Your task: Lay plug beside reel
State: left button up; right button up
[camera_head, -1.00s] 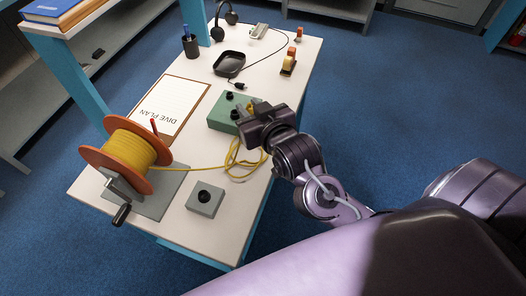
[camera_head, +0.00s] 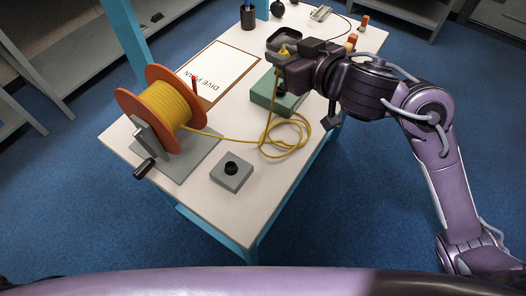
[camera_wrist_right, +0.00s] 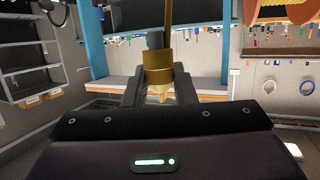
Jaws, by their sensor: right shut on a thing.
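The reel (camera_head: 165,106) has orange flanges and yellow cable, and stands on a grey base plate at the left of the table. My right gripper (camera_head: 284,66) is above the green box (camera_head: 264,98). It is shut on the yellow plug (camera_head: 284,53). In the right wrist view the gold-yellow plug (camera_wrist_right: 158,75) sits upright between the two dark fingers, with a dark piece above it. Yellow cable (camera_head: 222,140) runs from the reel to loose loops right of the grey box. The far end of the cable is partly hidden by the gripper. My left gripper is not in view.
A grey box with a black knob (camera_head: 231,173) stands near the front edge, right of the reel. A clipboard marked DIVE PLAN (camera_head: 222,72) lies behind. Bare tabletop (camera_head: 195,193) shows left of the grey box.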

pick_arm(q)
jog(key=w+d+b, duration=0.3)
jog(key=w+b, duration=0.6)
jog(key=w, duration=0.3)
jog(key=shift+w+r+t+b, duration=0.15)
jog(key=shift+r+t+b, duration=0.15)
jog(key=shift+b, duration=0.05)
pick_arm(e)
jog(key=shift+s+a+f+n+g+y, duration=0.35)
jog(key=shift+a+f+n+g+y, duration=0.3)
jog(key=shift+f, duration=3.3)
jog(key=shift+s+a+f+n+g+y, duration=0.3)
jog(key=shift+a+f+n+g+y, duration=0.35)
jog(key=shift+f, duration=3.3)
jog(key=shift+s+a+f+n+g+y, duration=0.35)
jog(key=shift+a+f+n+g+y, duration=0.3)
jog(key=shift+f, duration=3.3)
jog(key=shift+f, duration=0.15)
jog(key=o, duration=1)
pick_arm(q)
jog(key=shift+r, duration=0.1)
